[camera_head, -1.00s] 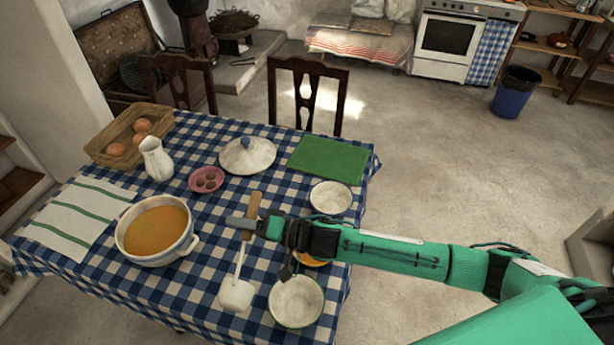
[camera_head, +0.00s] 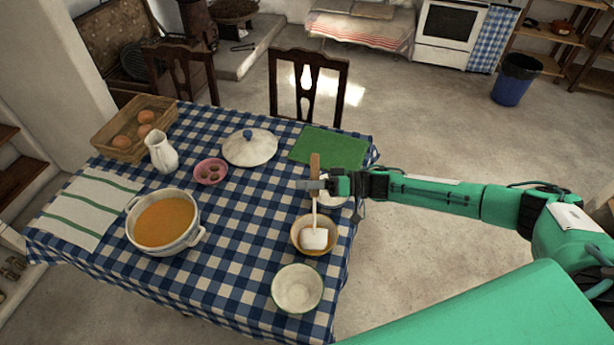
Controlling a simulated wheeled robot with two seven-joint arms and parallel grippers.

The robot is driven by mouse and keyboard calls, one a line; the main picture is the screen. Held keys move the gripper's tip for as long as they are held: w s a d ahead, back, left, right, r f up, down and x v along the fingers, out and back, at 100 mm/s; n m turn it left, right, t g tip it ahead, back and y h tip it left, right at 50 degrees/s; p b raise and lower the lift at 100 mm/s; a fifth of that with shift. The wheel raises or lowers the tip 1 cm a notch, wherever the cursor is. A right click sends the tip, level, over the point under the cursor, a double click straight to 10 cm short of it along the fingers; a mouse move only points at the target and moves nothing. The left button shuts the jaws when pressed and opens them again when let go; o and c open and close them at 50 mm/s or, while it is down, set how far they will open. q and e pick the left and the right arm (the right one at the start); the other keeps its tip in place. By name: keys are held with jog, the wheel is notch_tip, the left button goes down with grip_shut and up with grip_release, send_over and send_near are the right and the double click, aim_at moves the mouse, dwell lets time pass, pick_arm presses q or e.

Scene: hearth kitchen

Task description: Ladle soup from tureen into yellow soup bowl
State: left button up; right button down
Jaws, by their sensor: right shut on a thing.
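The white tureen (camera_head: 186,244) with orange soup (camera_head: 165,222) stands at the left front of the table. The yellow soup bowl (camera_head: 329,248) stands near the right edge. My right gripper (camera_head: 312,184) is shut on the wooden handle of the ladle (camera_head: 315,164). The ladle's white head (camera_head: 313,239) is over the yellow bowl and hides part of its inside. I cannot tell whether the head touches the bowl or what is in it. My left gripper is not in view.
A white-green bowl (camera_head: 297,288) stands in front of the yellow one; another pale bowl (camera_head: 333,201) is partly behind my gripper. A lid (camera_head: 250,148), pink dish (camera_head: 210,172), white jug (camera_head: 161,152), egg basket (camera_head: 124,137), green board (camera_head: 329,147) and striped towel (camera_head: 84,208) are on the table.

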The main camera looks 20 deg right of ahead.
jog(key=s+a+r+n+b, duration=0.1)
jog(key=s+a+n, duration=0.1)
jog(key=s+n, duration=0.4)
jog(key=s+a+r+n+b, duration=0.1)
jog(key=s+a+n+b, duration=0.1)
jog(key=s+n, duration=0.5)
jog(key=shift+s+a, duration=0.65)
jog(key=shift+s, duration=0.5)
jog(key=shift+r, duration=0.1)
